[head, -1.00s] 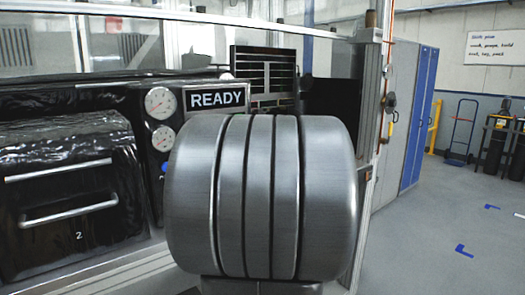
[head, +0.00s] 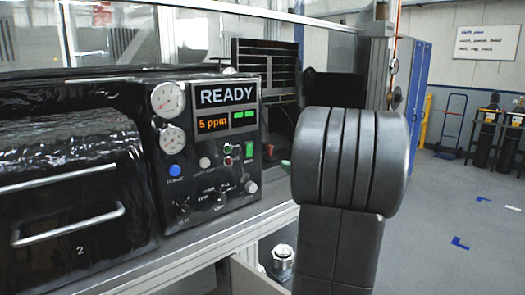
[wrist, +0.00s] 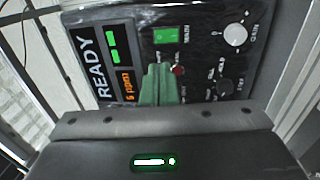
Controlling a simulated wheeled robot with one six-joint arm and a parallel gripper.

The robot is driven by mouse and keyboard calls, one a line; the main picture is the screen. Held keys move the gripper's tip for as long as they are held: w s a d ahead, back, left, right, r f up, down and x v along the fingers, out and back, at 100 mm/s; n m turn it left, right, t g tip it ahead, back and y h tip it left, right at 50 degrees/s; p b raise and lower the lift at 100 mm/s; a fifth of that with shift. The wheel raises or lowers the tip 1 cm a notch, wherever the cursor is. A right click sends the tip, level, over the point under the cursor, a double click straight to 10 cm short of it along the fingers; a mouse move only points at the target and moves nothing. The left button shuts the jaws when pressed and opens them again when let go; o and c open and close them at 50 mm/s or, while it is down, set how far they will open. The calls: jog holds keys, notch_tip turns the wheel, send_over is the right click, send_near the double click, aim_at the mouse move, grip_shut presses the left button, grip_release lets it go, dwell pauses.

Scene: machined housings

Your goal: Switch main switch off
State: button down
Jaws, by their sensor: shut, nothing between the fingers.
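The black control panel (head: 205,150) carries a READY display, gauges, knobs and buttons. A lit green rocker switch (head: 249,151) is at its right side; the wrist view also shows this green rocker (wrist: 166,36) with a small label beside it. I cannot surely read whether that label says main. My gripper (wrist: 157,72) has green fingers, shut and empty, in front of the panel in the wrist view. The fingers cover part of the panel near a small red button (wrist: 178,71). In the head view only a green fingertip shows, right of the panel; my arm hides the rest.
A white knob (wrist: 235,35) sits beside the rocker, and a black knob (wrist: 224,87) is nearby. A blue button (head: 175,171) is on the panel's lower left. A black drawer-like unit with handles (head: 70,225) stands left.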

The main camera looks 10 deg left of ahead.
aim_at(251, 146)
jog(key=p+x, duration=0.3)
jog(key=x, duration=1.1)
jog(key=shift+p, duration=0.4)
